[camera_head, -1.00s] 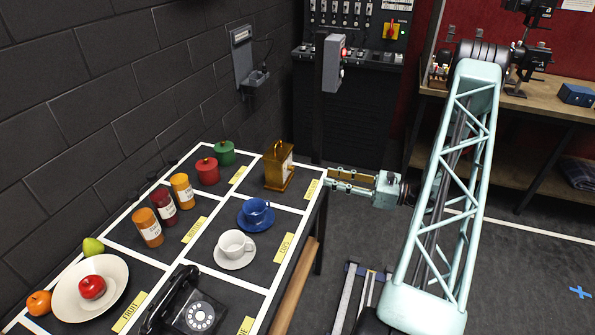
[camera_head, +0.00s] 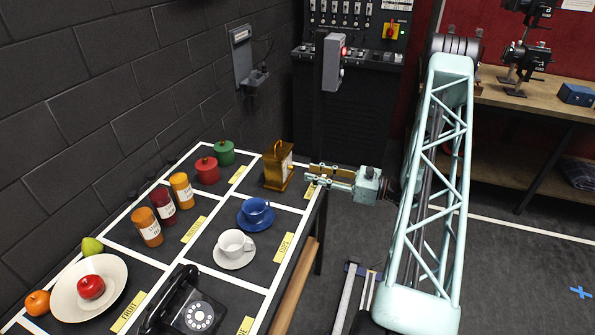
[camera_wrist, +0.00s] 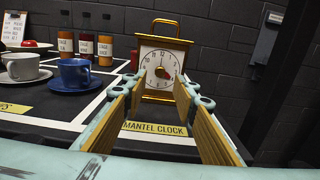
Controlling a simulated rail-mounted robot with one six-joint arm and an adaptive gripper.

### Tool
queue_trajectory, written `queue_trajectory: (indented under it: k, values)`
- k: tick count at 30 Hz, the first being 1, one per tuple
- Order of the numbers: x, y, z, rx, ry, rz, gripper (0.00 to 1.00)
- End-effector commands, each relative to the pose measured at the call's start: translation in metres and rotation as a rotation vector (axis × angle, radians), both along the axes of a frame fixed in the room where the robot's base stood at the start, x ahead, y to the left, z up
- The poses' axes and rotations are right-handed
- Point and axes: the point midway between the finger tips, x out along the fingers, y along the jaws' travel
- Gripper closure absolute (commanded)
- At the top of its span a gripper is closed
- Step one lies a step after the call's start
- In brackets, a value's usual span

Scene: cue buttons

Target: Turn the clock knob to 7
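The mantel clock (camera_head: 276,168) is a brass-coloured case with a top handle, standing upright in the far right section of the table. In the wrist view its white dial (camera_wrist: 161,69) faces me, with a small red and dark part (camera_wrist: 168,74) right of the dial's centre, too small to read exactly. My gripper (camera_head: 313,174) is just right of the clock in the head view. In the wrist view my gripper (camera_wrist: 155,100) is open, its two wooden-faced fingers apart with nothing between them. The fingers point at the clock's front and look apart from it.
A yellow label "MANTEL CLOCK" (camera_wrist: 154,129) lies before the clock. A blue cup (camera_head: 256,209) and a white cup (camera_head: 235,243) stand nearer on the table. Red (camera_head: 207,170) and green (camera_head: 224,152) canisters are left of the clock. A wall (camera_head: 90,90) runs behind.

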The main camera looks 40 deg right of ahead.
Motion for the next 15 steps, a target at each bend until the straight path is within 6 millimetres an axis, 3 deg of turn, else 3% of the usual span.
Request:
queue_trajectory:
  k: [15]
  values:
    - [0.046, 0.025, 0.000, 0.000, 0.000, 0.002, 0.74]
